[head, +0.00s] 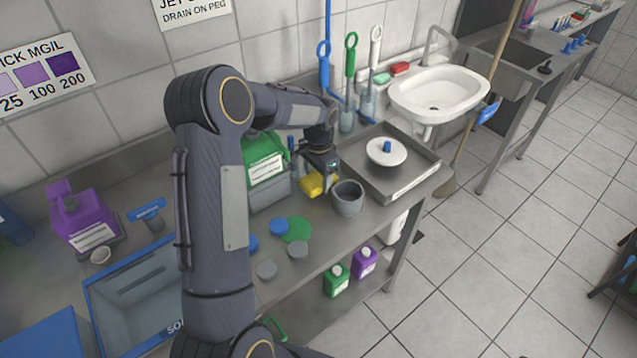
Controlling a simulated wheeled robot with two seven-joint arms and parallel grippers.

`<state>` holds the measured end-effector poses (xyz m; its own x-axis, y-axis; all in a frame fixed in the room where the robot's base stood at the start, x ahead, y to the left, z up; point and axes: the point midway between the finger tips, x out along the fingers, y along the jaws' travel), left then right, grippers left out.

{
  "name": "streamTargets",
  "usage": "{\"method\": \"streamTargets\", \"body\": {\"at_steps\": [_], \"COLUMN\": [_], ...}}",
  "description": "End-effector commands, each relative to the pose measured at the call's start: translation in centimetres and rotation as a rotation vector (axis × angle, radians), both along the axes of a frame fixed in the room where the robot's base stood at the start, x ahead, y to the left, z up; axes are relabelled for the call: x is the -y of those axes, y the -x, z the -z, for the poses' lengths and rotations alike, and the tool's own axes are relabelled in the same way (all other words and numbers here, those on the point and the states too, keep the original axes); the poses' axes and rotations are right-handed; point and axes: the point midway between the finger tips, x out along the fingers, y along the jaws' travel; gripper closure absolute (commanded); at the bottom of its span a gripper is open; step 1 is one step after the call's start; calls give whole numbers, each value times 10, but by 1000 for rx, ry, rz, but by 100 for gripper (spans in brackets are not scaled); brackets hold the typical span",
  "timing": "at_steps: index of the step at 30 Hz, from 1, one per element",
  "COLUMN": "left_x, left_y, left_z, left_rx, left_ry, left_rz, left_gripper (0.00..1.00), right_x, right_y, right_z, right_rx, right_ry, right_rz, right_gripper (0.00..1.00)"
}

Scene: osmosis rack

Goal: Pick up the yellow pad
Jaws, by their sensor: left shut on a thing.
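The yellow pad (311,185) is on or just above the steel counter near its middle, left of a grey cup. My left gripper (320,172) reaches down over the pad from above and is shut on it. The gripper's body hides part of the pad, and I cannot tell whether the pad still touches the counter. My right gripper is not in view.
The grey cup (347,198) stands close to the pad's right. A steel tray (405,187) with a white lid (386,151) is behind it.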

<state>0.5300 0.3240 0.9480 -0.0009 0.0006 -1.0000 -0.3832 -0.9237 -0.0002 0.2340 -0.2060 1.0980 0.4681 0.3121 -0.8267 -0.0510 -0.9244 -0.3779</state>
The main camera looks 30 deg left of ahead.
Motion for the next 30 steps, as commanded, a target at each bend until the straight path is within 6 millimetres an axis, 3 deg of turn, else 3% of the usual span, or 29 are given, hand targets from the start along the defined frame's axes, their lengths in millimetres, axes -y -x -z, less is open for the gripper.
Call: {"method": "streamTargets", "body": {"at_steps": [12,18,24,30], "left_x": [1,0,0,0], "left_y": [-1,-1,0,0], "left_z": [-98,-137,-154,-156], "left_rx": [8,5,2,1], "left_ry": [1,0,1,1], "left_rz": [0,0,-1,0], "left_gripper": [66,66,66,66], "right_x": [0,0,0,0], "right_y": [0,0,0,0], "right_z": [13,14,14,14], "right_rx": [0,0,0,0], "right_ry": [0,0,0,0], "right_rz": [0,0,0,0], "right_gripper": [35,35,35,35]}}
